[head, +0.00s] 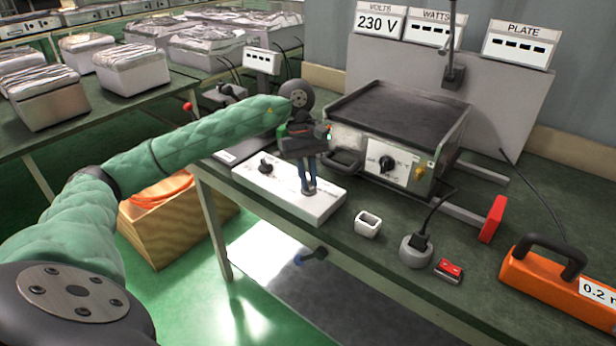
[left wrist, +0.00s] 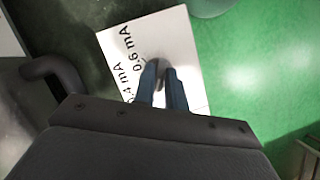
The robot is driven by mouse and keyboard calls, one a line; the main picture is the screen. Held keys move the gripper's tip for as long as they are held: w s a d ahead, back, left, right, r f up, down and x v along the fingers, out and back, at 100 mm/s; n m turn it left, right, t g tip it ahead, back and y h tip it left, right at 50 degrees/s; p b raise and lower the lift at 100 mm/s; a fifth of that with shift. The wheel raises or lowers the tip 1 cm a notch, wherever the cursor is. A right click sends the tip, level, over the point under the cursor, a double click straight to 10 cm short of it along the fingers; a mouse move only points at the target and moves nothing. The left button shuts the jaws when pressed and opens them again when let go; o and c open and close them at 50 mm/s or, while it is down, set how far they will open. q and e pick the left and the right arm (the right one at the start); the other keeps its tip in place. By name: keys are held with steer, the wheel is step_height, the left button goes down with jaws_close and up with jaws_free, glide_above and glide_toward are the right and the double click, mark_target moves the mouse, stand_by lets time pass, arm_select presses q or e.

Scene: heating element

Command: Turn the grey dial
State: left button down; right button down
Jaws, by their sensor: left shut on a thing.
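A white control box (head: 325,207) lies on the green bench, with a black knob (head: 265,166) on its left part. My left gripper (head: 309,190) points down at the right part of this box. In the left wrist view, my left gripper's blue-grey fingers (left wrist: 163,68) are close together over the white panel (left wrist: 185,45), beside the printed marks "0.4 mA" and "0.6 mA". They are shut on the grey dial, which is mostly hidden between and under them. My right gripper is not in view.
A hot plate (head: 400,115) with a black knob (head: 387,163) and side handle (head: 342,161) stands just behind. A small white holder (head: 368,223), a grey plug socket (head: 416,250), a red switch (head: 448,270) and an orange block (head: 555,286) lie to the right.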

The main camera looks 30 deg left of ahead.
arm_select(q)
steer(key=c, duration=1.4)
jaws_free()
steer(key=shift+c, duration=0.2)
